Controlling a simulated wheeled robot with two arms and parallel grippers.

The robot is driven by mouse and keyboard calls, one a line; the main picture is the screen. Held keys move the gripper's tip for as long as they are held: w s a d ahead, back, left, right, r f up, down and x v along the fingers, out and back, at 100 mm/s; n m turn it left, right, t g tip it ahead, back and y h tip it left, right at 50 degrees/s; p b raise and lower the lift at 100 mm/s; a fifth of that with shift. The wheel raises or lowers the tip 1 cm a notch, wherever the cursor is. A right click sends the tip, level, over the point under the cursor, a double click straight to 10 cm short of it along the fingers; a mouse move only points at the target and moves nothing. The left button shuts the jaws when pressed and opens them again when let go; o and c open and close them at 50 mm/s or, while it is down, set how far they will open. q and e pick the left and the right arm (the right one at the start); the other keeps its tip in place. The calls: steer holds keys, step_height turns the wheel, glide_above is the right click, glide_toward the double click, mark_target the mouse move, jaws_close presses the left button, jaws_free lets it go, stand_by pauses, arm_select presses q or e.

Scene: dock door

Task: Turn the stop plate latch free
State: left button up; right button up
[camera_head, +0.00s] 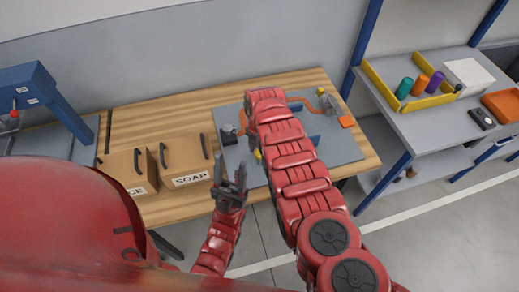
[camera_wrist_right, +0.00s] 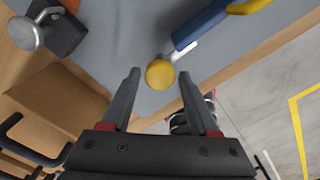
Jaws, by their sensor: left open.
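A grey plate (camera_head: 340,149) with fittings lies on the wooden workbench. In the right wrist view a round yellow knob (camera_wrist_right: 160,74) sits near the plate's edge, beside a blue bar (camera_wrist_right: 207,24) with a pale metal end. Which part is the stop plate latch I cannot tell for certain. My right gripper (camera_wrist_right: 158,82) is open, its fingertips on either side of the knob's near edge; contact is not clear. In the head view my right arm hides that gripper. My left gripper (camera_head: 231,180) is open and empty in front of the bench edge.
A black block with a silver knob (camera_wrist_right: 25,33) stands left of the yellow knob. Two cardboard boxes, one marked SOAP (camera_head: 187,160), stand left of the plate. A shelf at right holds a yellow tray (camera_head: 413,104). Open floor lies in front.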

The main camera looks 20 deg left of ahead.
jaws_close()
